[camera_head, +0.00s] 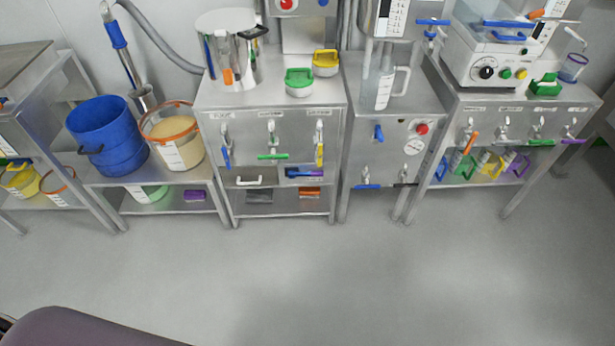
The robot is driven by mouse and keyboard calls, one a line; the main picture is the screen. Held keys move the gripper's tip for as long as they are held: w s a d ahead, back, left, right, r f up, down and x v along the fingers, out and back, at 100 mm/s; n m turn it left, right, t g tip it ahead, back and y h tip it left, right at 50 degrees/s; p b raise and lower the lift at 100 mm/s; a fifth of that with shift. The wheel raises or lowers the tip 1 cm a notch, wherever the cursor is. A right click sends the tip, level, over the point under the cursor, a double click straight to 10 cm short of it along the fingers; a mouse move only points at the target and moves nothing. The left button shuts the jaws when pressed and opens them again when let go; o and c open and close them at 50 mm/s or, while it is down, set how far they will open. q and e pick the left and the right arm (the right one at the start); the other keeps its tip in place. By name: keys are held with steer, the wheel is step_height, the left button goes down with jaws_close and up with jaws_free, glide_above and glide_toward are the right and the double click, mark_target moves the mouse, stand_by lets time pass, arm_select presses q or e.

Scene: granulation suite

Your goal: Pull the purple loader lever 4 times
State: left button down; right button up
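A purple lever (570,134) sits at the far right end of a row of valves on the front of the right-hand steel bench. It is small in view, and its label is too small to read. Neither of my grippers is in view. Nothing is touching the lever.
A white machine (492,55) and a green item (545,85) are on that bench. A blue bucket (105,135) stands at left. The grey floor (350,270) in front is clear.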

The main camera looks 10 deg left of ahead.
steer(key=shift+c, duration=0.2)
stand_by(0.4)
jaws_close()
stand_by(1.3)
